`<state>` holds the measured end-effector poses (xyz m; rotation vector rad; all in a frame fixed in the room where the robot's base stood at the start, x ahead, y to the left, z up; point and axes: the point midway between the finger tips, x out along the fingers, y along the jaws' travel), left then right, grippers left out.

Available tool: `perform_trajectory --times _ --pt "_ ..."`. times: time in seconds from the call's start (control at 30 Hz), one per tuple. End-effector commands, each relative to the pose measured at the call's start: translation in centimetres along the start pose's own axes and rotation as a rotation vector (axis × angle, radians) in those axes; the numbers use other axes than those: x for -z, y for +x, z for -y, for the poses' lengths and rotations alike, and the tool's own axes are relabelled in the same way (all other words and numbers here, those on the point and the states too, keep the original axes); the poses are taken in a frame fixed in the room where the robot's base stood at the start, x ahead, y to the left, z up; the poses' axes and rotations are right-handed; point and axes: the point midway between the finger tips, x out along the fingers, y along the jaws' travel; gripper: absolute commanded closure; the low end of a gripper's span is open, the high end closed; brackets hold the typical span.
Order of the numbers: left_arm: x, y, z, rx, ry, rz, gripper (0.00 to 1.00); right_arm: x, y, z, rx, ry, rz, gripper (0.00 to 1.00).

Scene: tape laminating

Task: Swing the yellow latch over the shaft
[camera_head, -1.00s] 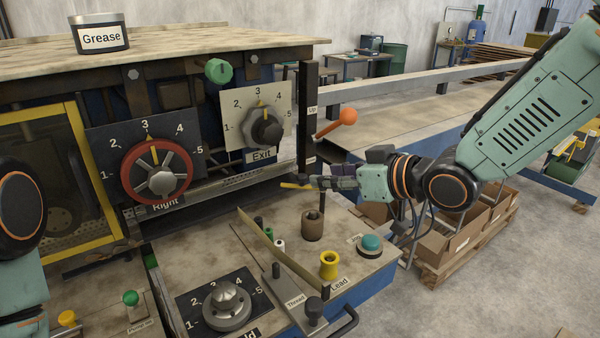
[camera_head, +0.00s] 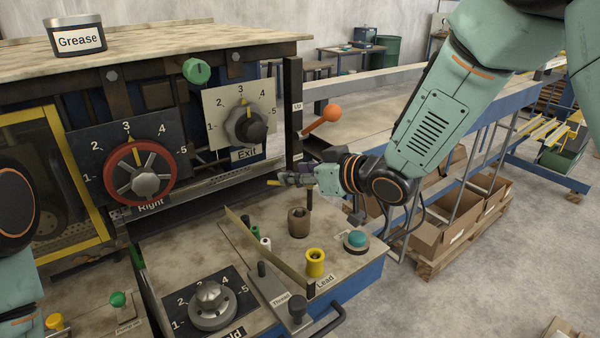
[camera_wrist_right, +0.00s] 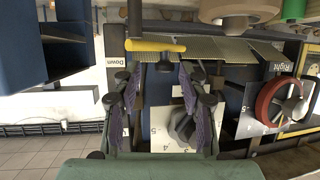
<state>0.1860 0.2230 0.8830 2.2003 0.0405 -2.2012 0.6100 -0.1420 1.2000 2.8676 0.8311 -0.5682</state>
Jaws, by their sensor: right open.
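The yellow latch (camera_head: 273,183) shows as a small yellow bar below the Exit dial. In the right wrist view the yellow latch (camera_wrist_right: 160,45) lies crosswise just beyond the fingertips. My right gripper (camera_head: 288,179) is open, and its two purple-padded fingers (camera_wrist_right: 160,72) point at the latch with nothing held between them. I cannot tell whether a finger touches the latch. A dark upright post (camera_wrist_right: 134,18) stands at the latch's left end in the wrist view; I cannot tell whether it is the shaft. My left gripper is out of view.
The Exit dial (camera_head: 245,125) and red Right dial (camera_head: 140,172) are on the machine front. An orange-knobbed lever (camera_head: 331,112) stands above my right wrist. Below are a brown cylinder (camera_head: 298,222), a yellow spool (camera_head: 315,262) and a teal button (camera_head: 356,239).

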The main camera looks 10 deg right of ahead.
Motion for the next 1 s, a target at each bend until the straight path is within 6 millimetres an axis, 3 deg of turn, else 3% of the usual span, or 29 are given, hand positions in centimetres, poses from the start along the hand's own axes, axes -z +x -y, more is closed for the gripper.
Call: perform_trajectory --times 0.5,1.0 --pt "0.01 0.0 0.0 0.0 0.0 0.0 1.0 -0.08 -0.03 -0.01 -0.001 0.0 0.002 0.99" --pt "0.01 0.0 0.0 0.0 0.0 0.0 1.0 -0.22 -0.04 0.02 0.0 0.001 0.005 1.0"
